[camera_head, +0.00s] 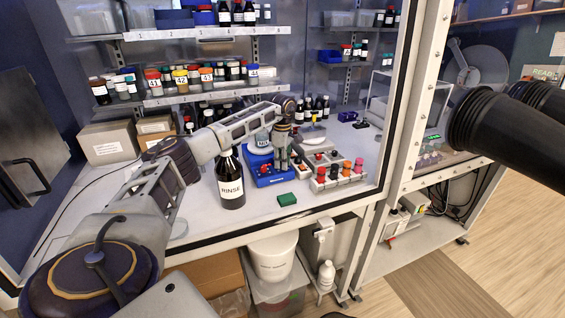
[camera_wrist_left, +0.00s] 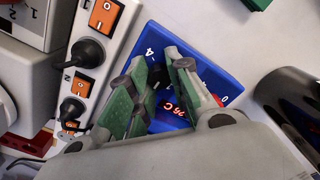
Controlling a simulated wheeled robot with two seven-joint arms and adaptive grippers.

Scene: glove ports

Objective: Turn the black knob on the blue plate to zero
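The blue plate (camera_head: 267,180) stands on the white bench, and a clear vessel sits on its back part. In the left wrist view the plate (camera_wrist_left: 208,72) shows white marks including 4 and 0, and a lit red display (camera_wrist_left: 173,107). My left gripper (camera_head: 281,160) points down over the front right part of the plate. In the wrist view its two green-padded fingers (camera_wrist_left: 160,78) are a little apart, on either side of the dial area. The black knob is mostly hidden by them; I see only something dark there. I cannot tell whether the pads touch it. My right gripper is out of view.
A dark RINSE bottle (camera_head: 231,180) stands close left of the plate, under my left forearm. A rack with orange switches (camera_wrist_left: 103,17) and black plugs is beside the plate. Bottle shelves stand behind.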

